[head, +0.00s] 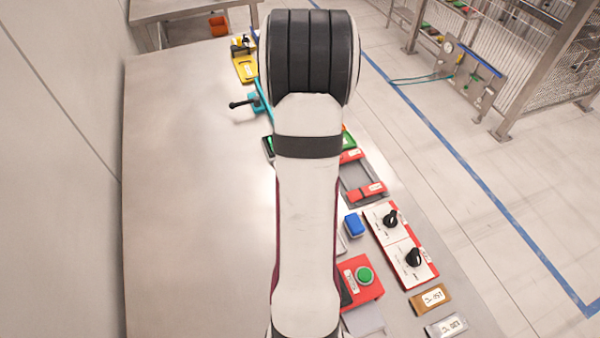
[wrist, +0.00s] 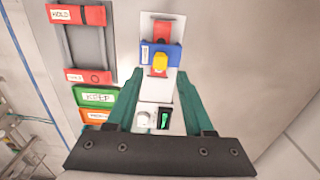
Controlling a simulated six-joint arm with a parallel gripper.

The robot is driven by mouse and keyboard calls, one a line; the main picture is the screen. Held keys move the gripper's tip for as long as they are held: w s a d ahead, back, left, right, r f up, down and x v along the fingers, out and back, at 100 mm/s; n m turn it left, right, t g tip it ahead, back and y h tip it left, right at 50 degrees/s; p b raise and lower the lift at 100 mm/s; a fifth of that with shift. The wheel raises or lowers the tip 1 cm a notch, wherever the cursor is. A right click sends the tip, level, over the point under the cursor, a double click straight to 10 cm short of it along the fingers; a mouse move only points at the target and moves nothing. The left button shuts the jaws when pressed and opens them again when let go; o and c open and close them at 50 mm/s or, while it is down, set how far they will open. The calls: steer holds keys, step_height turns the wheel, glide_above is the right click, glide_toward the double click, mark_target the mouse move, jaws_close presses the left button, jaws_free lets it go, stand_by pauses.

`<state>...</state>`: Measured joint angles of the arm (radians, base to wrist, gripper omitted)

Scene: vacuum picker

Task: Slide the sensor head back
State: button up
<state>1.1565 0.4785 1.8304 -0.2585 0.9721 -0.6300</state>
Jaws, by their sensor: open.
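A blue slider block (wrist: 161,54) with a yellow knob (wrist: 160,64) sits on a pale upright plate or rail in the wrist view; I take it to be the sensor head. A red piece (wrist: 162,31) shows just beyond it. My gripper (wrist: 160,76) is open, its two green fingers apart, one on either side just below the block. The fingers hold nothing; whether they touch the block I cannot tell. In the head view my own arm covers this spot, so block and gripper are hidden there.
In the wrist view, a white knob (wrist: 144,116) and a green-lit switch (wrist: 164,118) lie between the fingers. A red-ended frame (wrist: 80,44) and a green KEEP tray (wrist: 97,97) stand left. In the head view, the steel table's left side (head: 190,200) is clear.

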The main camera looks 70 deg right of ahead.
step_height(320, 180, down, 6)
steer(key=shift+f, duration=0.15)
steer(key=shift+c, duration=0.3)
jaws_close()
stand_by(1.1)
